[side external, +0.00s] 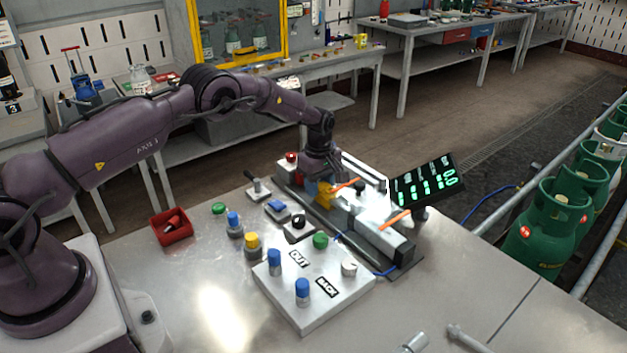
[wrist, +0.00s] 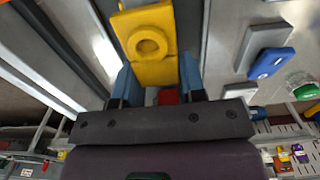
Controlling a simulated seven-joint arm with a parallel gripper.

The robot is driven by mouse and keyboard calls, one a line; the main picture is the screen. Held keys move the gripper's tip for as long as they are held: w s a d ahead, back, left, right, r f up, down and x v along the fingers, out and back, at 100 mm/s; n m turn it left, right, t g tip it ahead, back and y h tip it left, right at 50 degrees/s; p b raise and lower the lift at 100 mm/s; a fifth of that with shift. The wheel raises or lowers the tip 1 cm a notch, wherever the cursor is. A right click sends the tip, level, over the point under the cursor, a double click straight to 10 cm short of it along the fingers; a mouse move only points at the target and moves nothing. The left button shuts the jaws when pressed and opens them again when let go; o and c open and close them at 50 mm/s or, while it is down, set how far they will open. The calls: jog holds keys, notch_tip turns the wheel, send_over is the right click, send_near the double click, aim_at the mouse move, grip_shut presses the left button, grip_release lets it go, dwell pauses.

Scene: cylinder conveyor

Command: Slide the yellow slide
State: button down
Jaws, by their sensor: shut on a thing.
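The yellow slide (side external: 323,194) sits on the conveyor unit (side external: 382,238) at the back of the metal table. In the wrist view the yellow slide (wrist: 148,42) is a stepped block with a round ring on top. My gripper (side external: 320,184) is at the slide, partly hidden by my wrist in the side view. In the wrist view the blue fingers of my gripper (wrist: 156,78) stand on either side of the slide's near end and are shut on it.
A white panel (side external: 314,290) with blue-topped cylinders and a knob stands in front of the conveyor. Several buttons and a lever (side external: 257,188) lie left of it. A red bin (side external: 171,228) is at the left. A display (side external: 426,181) with green digits stands behind.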

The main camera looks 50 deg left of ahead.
aim_at(321, 183)
jog(key=c, duration=0.7)
grip_release()
jog(key=shift+d, duration=0.3)
jog(key=shift+a+r, duration=0.1)
jog(key=shift+r, duration=0.05)
notch_tip(321, 183, up, 13)
jog(key=shift+f, duration=0.1)
